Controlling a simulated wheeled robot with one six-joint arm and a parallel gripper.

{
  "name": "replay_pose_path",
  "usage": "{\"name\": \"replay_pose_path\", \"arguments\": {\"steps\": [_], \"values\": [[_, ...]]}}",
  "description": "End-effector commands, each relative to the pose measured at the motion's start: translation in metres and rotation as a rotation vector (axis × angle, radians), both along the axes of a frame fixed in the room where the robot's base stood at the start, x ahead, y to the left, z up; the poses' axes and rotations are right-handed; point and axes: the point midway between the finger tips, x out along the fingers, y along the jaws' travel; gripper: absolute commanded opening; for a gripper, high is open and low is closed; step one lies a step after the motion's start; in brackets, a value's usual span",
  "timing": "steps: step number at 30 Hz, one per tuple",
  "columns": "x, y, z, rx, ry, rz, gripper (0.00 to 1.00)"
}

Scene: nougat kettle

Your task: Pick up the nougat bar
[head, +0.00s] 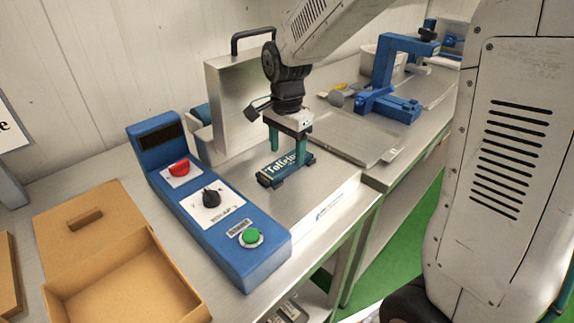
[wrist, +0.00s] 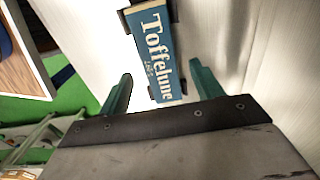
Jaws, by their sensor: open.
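The nougat bar is a small teal bar with cream lettering (head: 276,170). It rests on the metal plate of the blue-and-steel machine, with small dark supports at its edges. In the wrist view the bar (wrist: 154,55) runs upward from between my fingers, its far end well beyond them. My gripper (head: 288,151) points down at the bar with its two teal fingers apart. In the wrist view my gripper (wrist: 160,80) is open, with one finger on each side of the bar's near end and gaps visible. Whether the fingertips are level with the bar is unclear.
An upright steel lid with a black handle (head: 235,100) rises behind. An open brown box (head: 125,280) is at lower left. A metal tray (head: 350,135) lies to the right.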

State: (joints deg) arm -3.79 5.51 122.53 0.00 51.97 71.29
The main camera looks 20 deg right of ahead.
Motion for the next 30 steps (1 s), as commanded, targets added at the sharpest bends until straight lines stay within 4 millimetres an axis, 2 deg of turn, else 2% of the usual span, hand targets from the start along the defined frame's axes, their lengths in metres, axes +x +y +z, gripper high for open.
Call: {"name": "replay_pose_path", "arguments": {"steps": [3, 6, 13, 14, 19, 21, 30], "values": [[-0.001, 0.000, -0.019, 0.000, 0.003, 0.000, 0.65], [0.000, 0.000, -0.026, 0.000, 0.001, 0.001, 0.65], [0.000, 0.000, -0.028, 0.000, -0.001, 0.001, 0.65], [0.000, 0.000, -0.028, 0.000, -0.001, 0.001, 0.63], [0.000, 0.000, -0.028, 0.000, 0.000, 0.001, 0.15], [0.000, 0.000, -0.028, 0.000, -0.001, 0.001, 0.09], [0.000, 0.000, -0.025, 0.000, -0.001, 0.001, 0.09]]}}
